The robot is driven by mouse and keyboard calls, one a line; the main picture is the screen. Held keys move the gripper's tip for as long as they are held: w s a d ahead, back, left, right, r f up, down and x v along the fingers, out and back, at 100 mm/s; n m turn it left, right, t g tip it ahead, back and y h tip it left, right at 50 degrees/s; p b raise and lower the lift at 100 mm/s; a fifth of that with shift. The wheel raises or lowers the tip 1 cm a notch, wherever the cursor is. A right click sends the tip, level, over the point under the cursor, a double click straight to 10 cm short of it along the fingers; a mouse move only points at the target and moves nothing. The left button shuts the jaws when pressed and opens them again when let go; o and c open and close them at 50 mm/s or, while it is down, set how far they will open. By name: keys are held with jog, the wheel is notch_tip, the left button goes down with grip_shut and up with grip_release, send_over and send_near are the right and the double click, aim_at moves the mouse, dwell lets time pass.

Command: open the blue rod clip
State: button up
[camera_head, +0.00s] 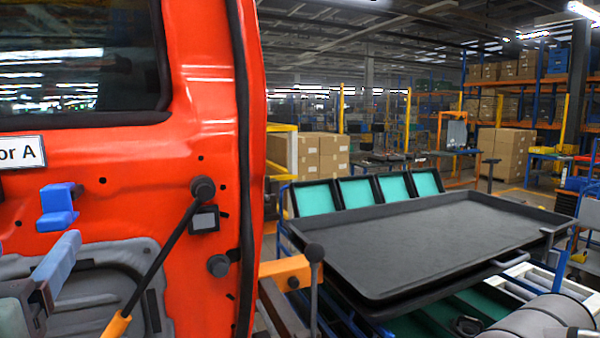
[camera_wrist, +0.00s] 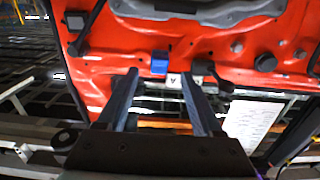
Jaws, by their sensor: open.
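The blue rod clip (camera_head: 57,207) is a small blocky blue part on the red door (camera_head: 205,110), below the label ending in "or A". In the wrist view the clip (camera_wrist: 159,63) lies ahead, between the lines of my two fingers. My gripper (camera_head: 42,275) is at the lower left of the head view, below the clip and partly cut off by the picture edge. In the wrist view my gripper (camera_wrist: 160,76) is open, with nothing between its fingers. A gap to the clip seems to remain, but its depth is hard to judge. Whether the clip is open or closed I cannot tell.
A dark rod (camera_head: 165,245) with an orange end slants down from a black knob on the door. A black tray (camera_head: 440,235) and teal-lined bins (camera_head: 355,190) stand to the right. A white sheet (camera_wrist: 250,125) shows in the wrist view.

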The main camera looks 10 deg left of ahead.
aim_at(50, 225)
jog(key=p+x, duration=0.1)
jog(key=x, duration=0.7)
jog(key=shift+d, duration=0.1)
grip_shut()
